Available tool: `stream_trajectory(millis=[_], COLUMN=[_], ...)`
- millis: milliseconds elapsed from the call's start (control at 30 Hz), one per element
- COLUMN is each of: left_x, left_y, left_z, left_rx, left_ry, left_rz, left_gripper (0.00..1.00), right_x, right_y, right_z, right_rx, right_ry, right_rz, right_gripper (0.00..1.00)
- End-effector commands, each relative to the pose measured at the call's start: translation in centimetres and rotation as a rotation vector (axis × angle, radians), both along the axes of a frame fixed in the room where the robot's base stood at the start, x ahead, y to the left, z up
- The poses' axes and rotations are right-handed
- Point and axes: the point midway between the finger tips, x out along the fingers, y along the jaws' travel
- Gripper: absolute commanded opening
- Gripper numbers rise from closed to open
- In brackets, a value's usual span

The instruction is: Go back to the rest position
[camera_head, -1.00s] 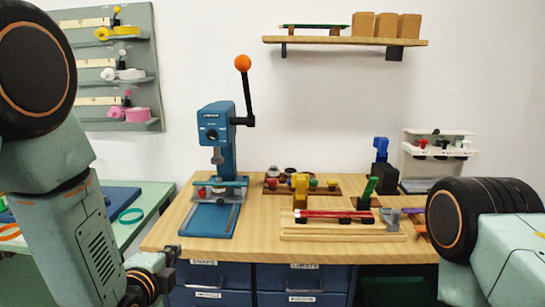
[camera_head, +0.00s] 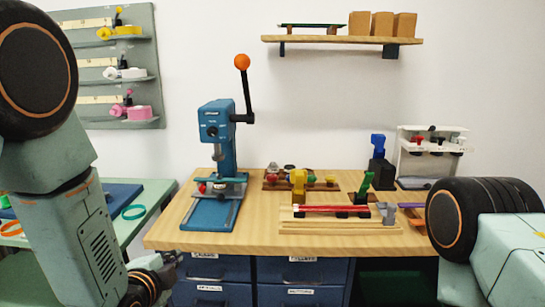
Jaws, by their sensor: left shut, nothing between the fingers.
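My left arm comes down along the left side of the head view. Its gripper (camera_head: 172,262) is at the lower left, beside the left front corner of the wooden counter (camera_head: 190,240). It is small and partly hidden by my wrist, shut, with nothing between its fingers. My right arm shows only as a large joint and link at the right edge. Its gripper is out of the picture.
A blue lever press (camera_head: 218,150) stands on the counter's left part. A wooden fixture with a red bar (camera_head: 330,209) lies at the front right. Blue drawers (camera_head: 222,268) sit below. A green-edged table (camera_head: 155,200) stands left. The counter's front left strip is clear.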

Motion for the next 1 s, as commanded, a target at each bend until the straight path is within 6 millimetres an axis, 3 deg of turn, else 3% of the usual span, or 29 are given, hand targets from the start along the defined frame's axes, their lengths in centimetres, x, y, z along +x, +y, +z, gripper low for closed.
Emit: stream_trajectory(millis=[200, 467, 700, 1000], left_x=[-1.6, -7.7, -17.2, -30.9], left_y=[0.2, 0.9, 1.4, 1.8], left_z=[-2.0, -9.1, -16.8, -23.0], left_rx=[-0.213, -0.567, -0.804, -0.838], left_ry=[0.101, 0.362, 0.636, 0.916], left_rz=[0.103, 0.377, 0.738, 1.104], left_gripper=[0.0, 0.0, 0.0, 0.0], right_x=[0.0, 0.0, 0.0, 0.0], right_y=[0.0, 0.0, 0.0, 0.0], right_z=[0.0, 0.0, 0.0, 0.0], right_rx=[0.0, 0.0, 0.0, 0.0], right_ry=[0.0, 0.0, 0.0, 0.0], right_rz=[0.0, 0.0, 0.0, 0.0], right_gripper=[0.0, 0.0, 0.0, 0.0])
